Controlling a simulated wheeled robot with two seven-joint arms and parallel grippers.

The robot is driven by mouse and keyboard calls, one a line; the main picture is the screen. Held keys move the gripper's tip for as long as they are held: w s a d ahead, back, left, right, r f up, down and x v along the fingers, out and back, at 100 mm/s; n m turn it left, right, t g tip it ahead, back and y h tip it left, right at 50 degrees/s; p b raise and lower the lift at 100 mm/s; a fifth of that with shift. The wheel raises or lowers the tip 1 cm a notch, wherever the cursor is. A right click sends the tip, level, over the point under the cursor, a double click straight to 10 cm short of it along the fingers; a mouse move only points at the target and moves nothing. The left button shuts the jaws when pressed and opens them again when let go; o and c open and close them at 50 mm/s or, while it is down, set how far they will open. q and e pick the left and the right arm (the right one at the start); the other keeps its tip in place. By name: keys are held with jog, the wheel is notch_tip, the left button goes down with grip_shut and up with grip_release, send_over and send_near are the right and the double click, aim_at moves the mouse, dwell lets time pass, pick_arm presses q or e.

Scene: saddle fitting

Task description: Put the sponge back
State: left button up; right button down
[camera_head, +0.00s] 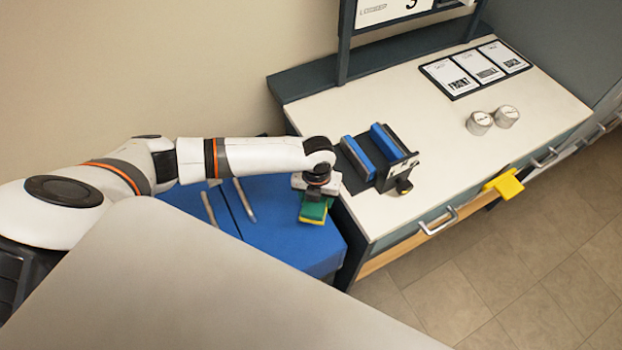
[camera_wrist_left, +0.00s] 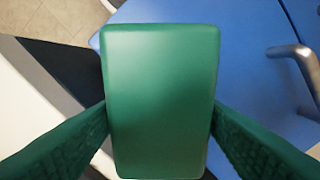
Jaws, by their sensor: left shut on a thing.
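The sponge (camera_head: 312,214) is a small block, green with a yellow layer showing at its lower edge in the head view. My left gripper (camera_head: 316,195) is shut on it and holds it over the front right part of a blue surface (camera_head: 285,235). In the left wrist view the sponge's green face (camera_wrist_left: 160,90) fills the middle, with a green ridged finger on each side. Its underside is hidden, and I cannot tell whether it touches the blue surface. My right gripper is not in view.
A pale worktop (camera_head: 440,130) holds a dark fixture with blue blocks (camera_head: 360,158), two silver cylinders (camera_head: 480,122) and a card panel (camera_head: 476,68). A yellow piece (camera_head: 504,186) sits at its front edge by the drawer handles. Metal bars (camera_head: 245,200) lie across the blue surface.

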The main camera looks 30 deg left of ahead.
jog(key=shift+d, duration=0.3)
